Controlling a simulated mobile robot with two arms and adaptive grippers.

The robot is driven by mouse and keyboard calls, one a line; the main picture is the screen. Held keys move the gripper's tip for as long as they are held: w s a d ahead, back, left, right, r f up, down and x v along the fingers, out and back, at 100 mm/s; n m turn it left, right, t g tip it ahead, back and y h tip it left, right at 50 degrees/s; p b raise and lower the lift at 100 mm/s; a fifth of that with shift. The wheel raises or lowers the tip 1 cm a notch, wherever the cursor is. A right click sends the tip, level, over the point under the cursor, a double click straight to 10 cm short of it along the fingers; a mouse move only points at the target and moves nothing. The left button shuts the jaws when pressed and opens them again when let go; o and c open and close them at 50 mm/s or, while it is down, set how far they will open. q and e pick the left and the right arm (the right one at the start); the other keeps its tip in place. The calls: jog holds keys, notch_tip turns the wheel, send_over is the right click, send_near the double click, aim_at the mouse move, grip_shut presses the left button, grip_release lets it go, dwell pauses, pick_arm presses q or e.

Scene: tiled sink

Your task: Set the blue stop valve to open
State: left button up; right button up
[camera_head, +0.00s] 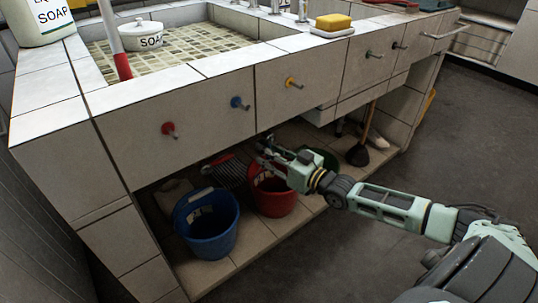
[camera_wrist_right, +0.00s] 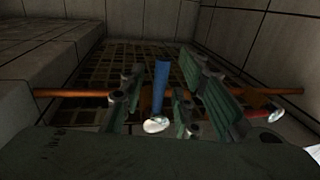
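The blue stop valve shows in the right wrist view as an upright blue lever (camera_wrist_right: 161,85) with a pale round end, by a copper-coloured pipe (camera_wrist_right: 70,93) that runs across under the sink. My right gripper (camera_head: 268,146) reaches under the counter in the head view. In the wrist view, the fingers of this gripper (camera_wrist_right: 172,88) are apart, one on each side of the blue lever. I cannot tell whether they touch it. The head view does not show the lever. My left gripper is not in view.
A similar red lever (camera_wrist_right: 262,110) lies to the right along the pipe. A red bucket (camera_head: 272,195) stands below my right gripper, with a blue bucket (camera_head: 207,225) to its left. Red (camera_head: 168,128), blue (camera_head: 238,102) and yellow (camera_head: 291,83) knobs stick out of the counter front. A plunger (camera_head: 358,154) stands right.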

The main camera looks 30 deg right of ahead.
jog(key=shift+w, duration=0.1)
grip_shut()
dwell(0.3)
dwell(0.4)
